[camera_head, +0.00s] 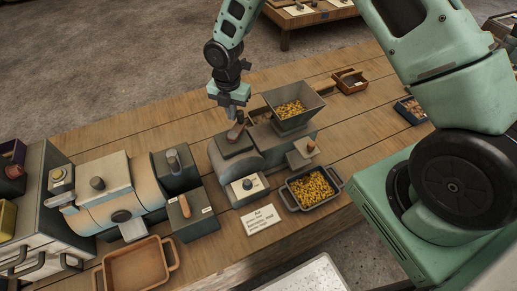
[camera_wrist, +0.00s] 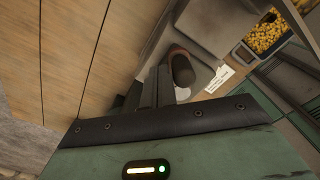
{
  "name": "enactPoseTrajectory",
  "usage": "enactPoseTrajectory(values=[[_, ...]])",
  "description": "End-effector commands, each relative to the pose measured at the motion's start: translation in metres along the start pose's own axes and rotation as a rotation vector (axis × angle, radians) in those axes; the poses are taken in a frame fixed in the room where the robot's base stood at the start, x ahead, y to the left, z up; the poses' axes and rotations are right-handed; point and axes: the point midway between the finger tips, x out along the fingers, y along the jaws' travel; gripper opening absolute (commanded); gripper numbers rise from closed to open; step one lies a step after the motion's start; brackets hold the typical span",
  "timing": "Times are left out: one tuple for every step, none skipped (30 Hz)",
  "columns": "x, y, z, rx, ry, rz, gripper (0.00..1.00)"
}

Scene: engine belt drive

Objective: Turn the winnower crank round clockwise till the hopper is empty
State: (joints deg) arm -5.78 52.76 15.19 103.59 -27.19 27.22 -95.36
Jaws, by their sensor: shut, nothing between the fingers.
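The winnower is a grey machine (camera_head: 262,152) in the middle of the table. Its flared hopper (camera_head: 314,90) holds yellow-brown grain (camera_head: 291,109). A brown crank knob (camera_head: 235,132) stands over the machine's left part. It also shows in the wrist view (camera_wrist: 182,69). My gripper (camera_head: 236,120) points down at the knob. In the wrist view its dark fingers (camera_wrist: 157,88) are shut, just left of the knob, with nothing between them. Whether they touch the knob I cannot tell. The crank arm is mostly hidden.
A two-handled tray of grain (camera_head: 340,185) stands in front of the winnower, by a printed card (camera_head: 264,218). Another machine (camera_head: 107,190) and an empty brown tray (camera_head: 134,267) are at left. A small wooden box (camera_head: 350,82) is behind right. The table's back left is clear.

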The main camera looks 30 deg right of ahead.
Motion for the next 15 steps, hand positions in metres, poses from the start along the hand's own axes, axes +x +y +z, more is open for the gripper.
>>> enactPoseTrajectory(values=[[-0.002, -0.008, 0.003, 0.003, 0.001, -0.002, 0.00], [-0.002, -0.012, 0.004, 0.003, 0.001, -0.002, 0.00], [-0.001, -0.018, 0.004, 0.001, 0.002, -0.003, 0.00], [-0.001, -0.022, 0.004, 0.001, 0.001, -0.002, 0.00], [-0.001, -0.027, 0.004, 0.000, 0.001, -0.003, 0.00], [-0.001, -0.032, 0.003, 0.000, 0.001, -0.003, 0.00], [-0.001, -0.037, 0.002, 0.000, 0.001, -0.002, 0.00], [-0.001, -0.040, 0.001, -0.001, 0.001, -0.002, 0.00], [0.000, -0.046, -0.002, -0.001, 0.001, -0.003, 0.00], [0.000, -0.050, -0.004, 0.000, 0.002, -0.002, 0.00], [0.000, -0.053, -0.006, -0.002, 0.002, -0.003, 0.00], [0.000, -0.057, -0.010, -0.002, 0.001, -0.002, 0.00], [0.000, -0.061, -0.012, -0.002, 0.001, -0.002, 0.00], [0.001, -0.063, -0.015, -0.003, 0.001, -0.002, 0.00], [0.001, -0.066, -0.020, -0.003, 0.001, -0.002, 0.00]])
